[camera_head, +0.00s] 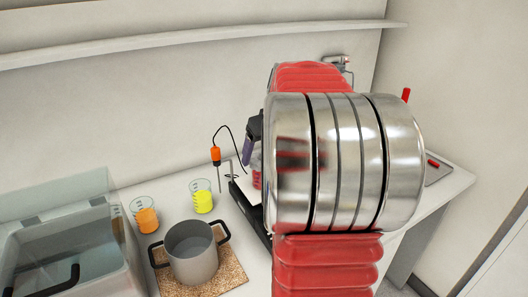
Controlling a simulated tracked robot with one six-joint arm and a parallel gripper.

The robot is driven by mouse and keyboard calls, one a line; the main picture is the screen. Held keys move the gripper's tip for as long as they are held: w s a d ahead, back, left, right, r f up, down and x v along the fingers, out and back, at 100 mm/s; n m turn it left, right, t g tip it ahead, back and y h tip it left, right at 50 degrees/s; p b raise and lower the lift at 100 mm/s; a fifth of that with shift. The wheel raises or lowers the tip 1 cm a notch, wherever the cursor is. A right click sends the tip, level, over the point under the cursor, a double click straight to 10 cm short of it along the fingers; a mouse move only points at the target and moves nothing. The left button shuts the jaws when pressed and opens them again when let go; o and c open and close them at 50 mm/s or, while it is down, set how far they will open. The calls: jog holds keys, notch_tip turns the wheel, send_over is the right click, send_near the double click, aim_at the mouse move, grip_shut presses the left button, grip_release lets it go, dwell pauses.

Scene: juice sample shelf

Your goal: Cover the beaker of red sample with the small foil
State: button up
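My own arm, with a large silver joint and red sleeves, fills the middle and right of the view. A dark and purple piece at its left edge seems to be part of my gripper (249,146); most of it is hidden behind the arm. Whether it is open or shut does not show. Just below it, a sliver of clear glass with red in it shows, probably the beaker of red sample (257,179); the rest is hidden. I cannot tell whether the gripper touches it. I cannot make out the small foil.
Beakers of orange (147,220) and yellow (203,202) liquid stand on the white counter. A grey pot (192,256) sits on a cork mat (229,275). A black stand (248,212) holds an orange-topped probe (216,157). A clear-walled tank (70,250) is left; a shelf (180,37) runs above.

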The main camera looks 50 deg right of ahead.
jog(key=shift+o, duration=0.6)
jog(key=shift+s+r, duration=0.2)
jog(key=shift+r, duration=0.3)
jog(key=v, duration=1.2)
jog(key=shift+s+r, duration=0.25)
